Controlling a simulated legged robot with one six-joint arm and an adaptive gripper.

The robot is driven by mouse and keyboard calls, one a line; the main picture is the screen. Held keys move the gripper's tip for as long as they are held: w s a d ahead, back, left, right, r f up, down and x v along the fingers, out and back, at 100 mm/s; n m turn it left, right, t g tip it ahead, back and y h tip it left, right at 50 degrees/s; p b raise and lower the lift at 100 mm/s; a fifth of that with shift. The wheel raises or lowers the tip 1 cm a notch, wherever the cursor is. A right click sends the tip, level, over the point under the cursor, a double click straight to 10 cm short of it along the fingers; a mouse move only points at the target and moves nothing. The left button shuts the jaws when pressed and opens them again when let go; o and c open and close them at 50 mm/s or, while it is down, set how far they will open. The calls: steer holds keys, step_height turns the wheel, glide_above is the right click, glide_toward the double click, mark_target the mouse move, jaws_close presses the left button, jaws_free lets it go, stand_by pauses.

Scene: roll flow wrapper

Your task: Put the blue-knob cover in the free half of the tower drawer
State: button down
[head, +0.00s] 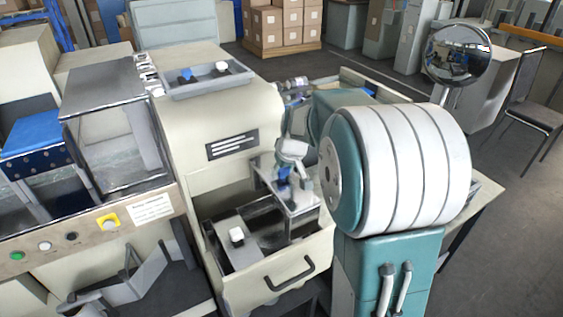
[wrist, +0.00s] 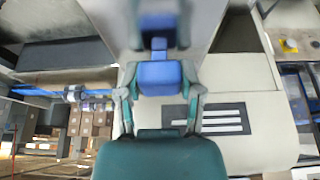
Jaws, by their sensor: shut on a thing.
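The blue-knob cover (head: 302,204) is a grey metal box-like piece, seen at the right half of the open tower drawer (head: 262,278). My gripper (head: 291,173) is shut on its blue knob, from above. In the wrist view my gripper's two fingers (wrist: 162,97) flank the blue knob (wrist: 160,75), with the grey plate beyond it. A grey cover with a white knob (head: 237,235) lies in the drawer's left half. I cannot tell whether the held cover touches the drawer floor; its lower edge is partly hidden.
A shallow tray (head: 205,80) with small blue and white-and-black pieces sits on top of the cream tower (head: 215,115). A machine with a clear guard (head: 110,120) stands left. My own body fills the right foreground. Stacked boxes (head: 283,28) and a chair (head: 527,110) are farther off.

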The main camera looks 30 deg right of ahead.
step_height(320, 180, down, 2)
steer(key=shift+d+f, duration=0.15)
steer(key=shift+f, duration=0.1)
step_height(320, 180, down, 13)
stand_by(0.9)
steer(key=shift+f, duration=0.8)
stand_by(0.6)
steer(key=shift+c, duration=0.8)
jaws_free()
steer(key=shift+f, duration=0.1)
